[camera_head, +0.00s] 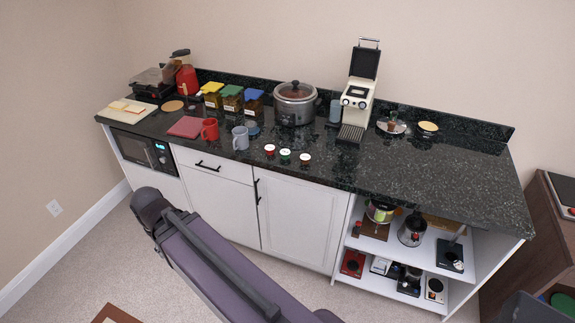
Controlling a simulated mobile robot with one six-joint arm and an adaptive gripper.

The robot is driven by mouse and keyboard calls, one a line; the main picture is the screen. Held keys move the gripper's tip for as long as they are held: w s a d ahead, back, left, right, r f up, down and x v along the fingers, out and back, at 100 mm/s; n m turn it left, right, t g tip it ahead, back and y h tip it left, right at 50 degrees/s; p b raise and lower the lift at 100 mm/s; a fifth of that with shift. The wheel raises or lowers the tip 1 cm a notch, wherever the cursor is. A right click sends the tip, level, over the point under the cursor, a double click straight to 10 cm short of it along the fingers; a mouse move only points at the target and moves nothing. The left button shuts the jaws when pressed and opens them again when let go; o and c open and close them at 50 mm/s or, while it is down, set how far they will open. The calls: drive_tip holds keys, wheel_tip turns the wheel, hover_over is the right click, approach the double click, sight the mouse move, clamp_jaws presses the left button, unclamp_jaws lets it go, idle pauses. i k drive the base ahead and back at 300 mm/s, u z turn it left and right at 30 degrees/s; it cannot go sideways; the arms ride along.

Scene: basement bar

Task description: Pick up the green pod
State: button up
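The green pod (285,155) is a small cup with a pale top and a green side. It stands on the dark stone counter (420,180) near its front edge, in the middle of a short row. A red pod (270,149) stands to its left, and another pod (305,159) with a dark reddish side stands to its right. The pods stand apart. My arm shows low in the picture, in front of the cabinets and below the counter top. My gripper is not in view.
A grey-blue mug (240,138) and a red mug (210,130) stand left of the pods. A slow cooker (295,104) stands behind them, and a coffee machine (357,93) behind right. The counter's right part is mostly clear. Open shelves (455,255) below hold several items.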

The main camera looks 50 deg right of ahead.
sight(285, 153)
drive_tip(key=u, duration=0.4)
drive_tip(key=k, duration=0.35)
drive_tip(key=z, duration=2.5)
drive_tip(key=i, duration=0.5)
drive_tip(key=z, duration=0.1)
